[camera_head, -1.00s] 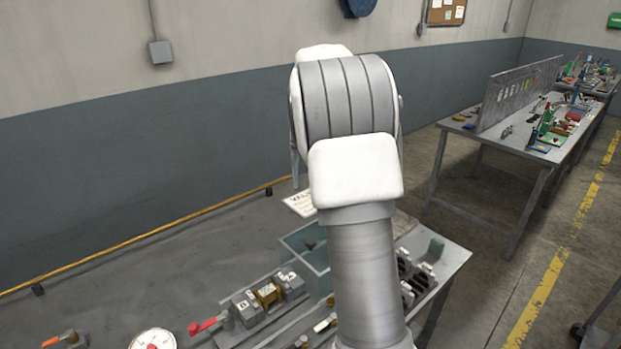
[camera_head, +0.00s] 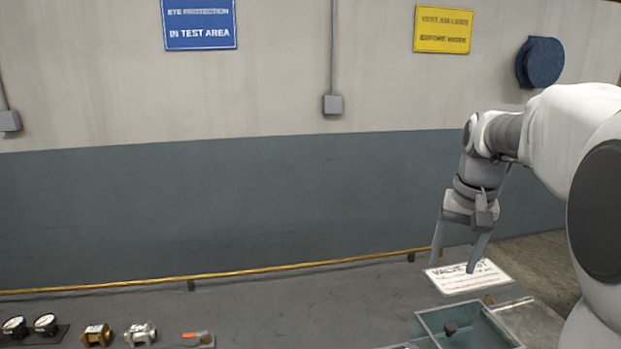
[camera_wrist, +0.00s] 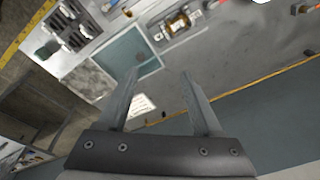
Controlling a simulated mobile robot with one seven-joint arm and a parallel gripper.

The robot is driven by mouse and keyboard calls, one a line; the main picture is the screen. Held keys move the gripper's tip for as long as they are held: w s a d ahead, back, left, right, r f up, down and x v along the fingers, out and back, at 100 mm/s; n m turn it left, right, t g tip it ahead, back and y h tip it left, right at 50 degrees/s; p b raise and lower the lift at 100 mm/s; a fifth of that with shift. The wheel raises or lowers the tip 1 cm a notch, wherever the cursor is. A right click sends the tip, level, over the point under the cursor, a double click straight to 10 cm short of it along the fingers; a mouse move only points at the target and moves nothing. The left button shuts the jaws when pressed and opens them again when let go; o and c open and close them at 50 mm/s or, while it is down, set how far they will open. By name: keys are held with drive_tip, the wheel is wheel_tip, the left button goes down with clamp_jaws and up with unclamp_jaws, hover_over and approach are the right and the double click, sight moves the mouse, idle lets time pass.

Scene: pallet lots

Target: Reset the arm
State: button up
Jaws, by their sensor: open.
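My gripper (camera_head: 456,250) hangs from my arm at the right of the head view, fingers pointing down and spread apart. Nothing is between the fingers. It is in front of the wall and appears above the back right of the workbench (camera_head: 290,310), near a white printed card (camera_head: 468,277). In the wrist view the two fingers (camera_wrist: 160,98) are apart and empty, with the bench below them. The card (camera_wrist: 140,105) shows between the fingers there.
A teal-walled tray (camera_head: 425,326) with a dark knob inside stands at the bench's right. Gauges (camera_head: 45,323), a brass fitting (camera_head: 97,335), a silver fitting (camera_head: 140,333) and a red-handled valve (camera_head: 197,338) lie along the front left. A yellow pipe (camera_head: 290,268) runs along the back.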

drive_tip(key=s+a+f+n+t, duration=0.1)
drive_tip(key=s+a, duration=0.4)
drive_tip(key=s, duration=0.5)
drive_tip(key=s+a+f+n+t, duration=0.1)
drive_tip(key=s+a+n, duration=0.3)
drive_tip(key=s, duration=0.6)
drive_tip(key=a+t, duration=0.1)
drive_tip(key=a, duration=0.1)
drive_tip(key=shift+s+a+f+t, duration=0.3)
drive_tip(key=shift+f+t, duration=0.05)
drive_tip(key=shift+t, duration=0.05)
drive_tip(key=shift+d, duration=0.1)
